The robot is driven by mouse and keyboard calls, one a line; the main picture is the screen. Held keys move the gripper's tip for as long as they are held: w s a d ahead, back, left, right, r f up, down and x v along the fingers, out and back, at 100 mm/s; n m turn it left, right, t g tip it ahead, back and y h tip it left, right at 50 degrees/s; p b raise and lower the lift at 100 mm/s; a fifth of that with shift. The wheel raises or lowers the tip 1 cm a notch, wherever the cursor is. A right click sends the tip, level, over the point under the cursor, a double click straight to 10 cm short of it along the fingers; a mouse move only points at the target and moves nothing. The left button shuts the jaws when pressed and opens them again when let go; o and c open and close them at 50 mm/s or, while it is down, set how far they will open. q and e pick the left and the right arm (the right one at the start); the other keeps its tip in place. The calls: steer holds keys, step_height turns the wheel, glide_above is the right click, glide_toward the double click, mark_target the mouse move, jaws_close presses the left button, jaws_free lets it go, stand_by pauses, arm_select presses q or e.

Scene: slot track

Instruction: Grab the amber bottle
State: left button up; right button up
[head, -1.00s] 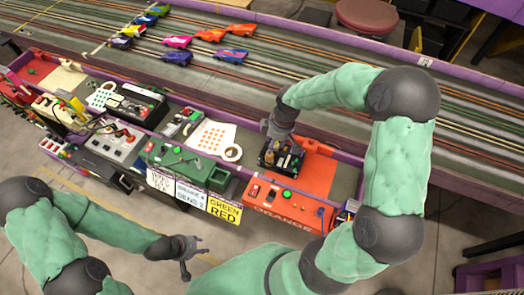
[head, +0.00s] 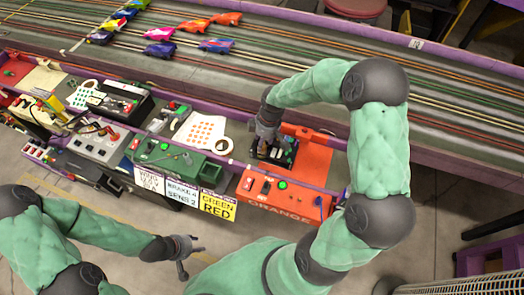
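A small black tray (head: 287,163) of bottles stands on the orange station of the table. My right gripper (head: 263,147) points down over the tray's left part, with its fingers among the bottles. A small amber-brown patch by its fingertips looks like the amber bottle, mostly hidden by the gripper. I cannot tell whether the fingers are closed around it. My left gripper (head: 192,261) is open and empty, in front of the table and away from the tray.
An orange control box (head: 283,193) stands in front of the tray, and a green box (head: 180,157) to the left. A roll of white tape (head: 223,146) lies beside the tray. Toy cars (head: 216,46) stand on the slot track behind.

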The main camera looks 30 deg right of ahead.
steer(key=shift+w+a+f+b, duration=0.1)
steer(key=shift+f+b, duration=0.05)
steer(key=shift+f, duration=0.45)
steer(key=shift+w+f+b, duration=0.1)
steer(key=shift+f+b, duration=0.05)
steer(key=shift+f, duration=0.4)
steer(key=c, duration=0.9)
steer(key=shift+r, duration=0.1)
